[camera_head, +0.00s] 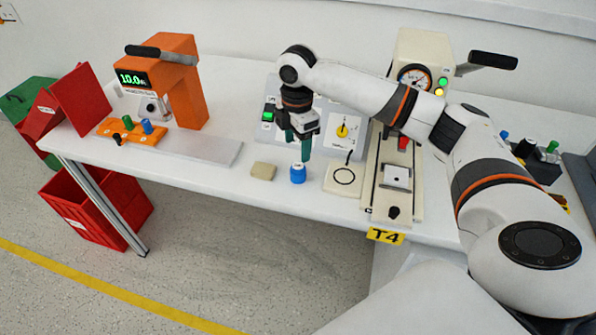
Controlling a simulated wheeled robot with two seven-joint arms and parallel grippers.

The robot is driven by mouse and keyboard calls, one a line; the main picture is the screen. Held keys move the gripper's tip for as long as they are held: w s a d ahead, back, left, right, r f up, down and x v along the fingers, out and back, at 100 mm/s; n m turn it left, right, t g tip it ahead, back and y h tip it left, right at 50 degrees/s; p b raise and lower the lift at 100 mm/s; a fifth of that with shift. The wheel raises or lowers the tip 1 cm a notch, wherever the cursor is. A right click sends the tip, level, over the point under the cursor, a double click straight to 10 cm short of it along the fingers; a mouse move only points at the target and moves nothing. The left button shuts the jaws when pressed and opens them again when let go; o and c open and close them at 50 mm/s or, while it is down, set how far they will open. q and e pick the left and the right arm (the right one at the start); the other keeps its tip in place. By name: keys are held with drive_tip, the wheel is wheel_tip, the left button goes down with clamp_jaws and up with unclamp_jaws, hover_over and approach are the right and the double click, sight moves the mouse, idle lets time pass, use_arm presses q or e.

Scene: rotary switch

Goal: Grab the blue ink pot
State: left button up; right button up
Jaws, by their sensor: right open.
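The blue ink pot (298,174) stands upright on the white table, near its front edge. My right gripper (297,149) points down just above the pot, with its green fingers open. The fingertips are close to the top of the pot; I cannot tell whether they touch it. Nothing shows held in them. My left gripper is not in view.
A tan block (263,171) lies left of the pot, and a pale pad with a black ring (343,178) lies right of it. Behind is a panel with a yellow rotary switch (342,131). An orange machine (180,85) stands left, a beige gauge press (424,60) right.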

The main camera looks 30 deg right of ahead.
sight(298, 166)
wheel_tip(298, 166, down, 9)
drive_tip(key=shift+s, duration=0.15)
idle(0.4)
drive_tip(key=shift+c, duration=0.5)
drive_tip(key=c, duration=1)
drive_tip(key=shift+r, duration=0.1)
